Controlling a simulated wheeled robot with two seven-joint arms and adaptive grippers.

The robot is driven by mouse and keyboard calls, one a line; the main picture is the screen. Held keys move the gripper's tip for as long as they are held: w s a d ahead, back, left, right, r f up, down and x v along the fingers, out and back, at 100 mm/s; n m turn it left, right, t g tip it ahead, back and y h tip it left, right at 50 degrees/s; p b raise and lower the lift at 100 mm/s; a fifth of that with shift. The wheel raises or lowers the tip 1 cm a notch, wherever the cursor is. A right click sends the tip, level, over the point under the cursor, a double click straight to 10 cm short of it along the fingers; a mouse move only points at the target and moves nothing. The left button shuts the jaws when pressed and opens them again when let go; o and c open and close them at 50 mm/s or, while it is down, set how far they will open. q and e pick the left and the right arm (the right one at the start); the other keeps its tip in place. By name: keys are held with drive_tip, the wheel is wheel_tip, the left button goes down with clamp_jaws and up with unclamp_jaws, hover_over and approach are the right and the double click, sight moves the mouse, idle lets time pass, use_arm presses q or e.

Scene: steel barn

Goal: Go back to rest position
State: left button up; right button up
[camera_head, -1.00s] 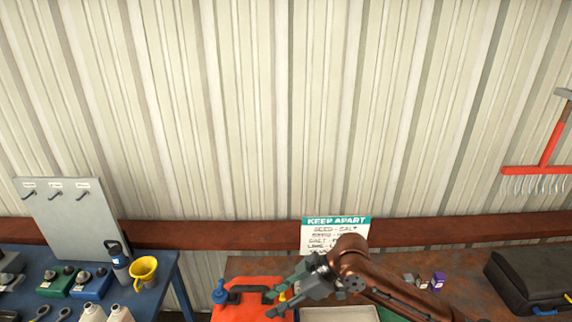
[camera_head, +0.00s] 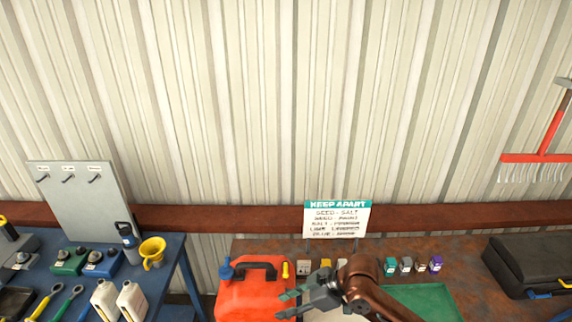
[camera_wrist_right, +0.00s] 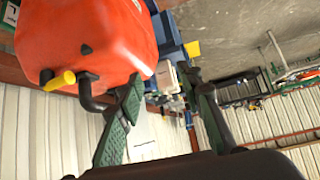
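My right gripper (camera_head: 303,298) is in front of the rusty bench, just right of the red fuel can in the head view. In the right wrist view its two fingers (camera_wrist_right: 165,115) are spread apart with nothing between them. The red can (camera_head: 257,295) stands upright with a black handle, a blue cap and a yellow spout piece. It also fills the upper left of the right wrist view (camera_wrist_right: 95,35), close to one finger. I cannot tell whether they touch. My left gripper is in neither view.
A "keep apart" sign (camera_head: 338,219) stands at the back of the rusty bench (camera_head: 465,268). A blue table (camera_head: 170,280) with bottles, a yellow funnel (camera_head: 152,251) and tools is left.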

drive_tip(key=s+d+f+m+t+h, duration=0.25)
drive_tip(key=d+f+m, duration=0.25)
drive_tip(key=d+f, duration=0.35)
drive_tip(key=s+d+f+m+t+h, duration=0.15)
drive_tip(key=s+d+f+m, duration=0.25)
drive_tip(key=d+f, duration=0.45)
drive_tip(key=s+d+f+m+g+h, duration=0.1)
drive_tip(key=s+d+f+m+h, duration=0.25)
drive_tip(key=s+d, duration=0.6)
drive_tip(key=s+d+f+m+g+h, duration=0.1)
drive_tip(key=s+d+f+m+h, duration=0.25)
drive_tip(key=s+d, duration=0.6)
wheel_tip(320, 180, down, 37)
drive_tip(key=s+a+y+b, duration=0.1)
drive_tip(key=a+b, duration=0.1)
drive_tip(key=b, duration=0.6)
drive_tip(key=s+f+g+b, duration=0.1)
drive_tip(key=s+f+b, duration=0.2)
drive_tip(key=s+f, duration=0.7)
drive_tip(key=s+f+n+g+b, duration=0.1)
drive_tip(key=s+f+b, duration=0.2)
drive_tip(key=s+f, duration=0.7)
wheel_tip(320, 180, down, 6)
drive_tip(key=shift+r+y, duration=0.2)
drive_tip(key=shift+y, duration=0.1)
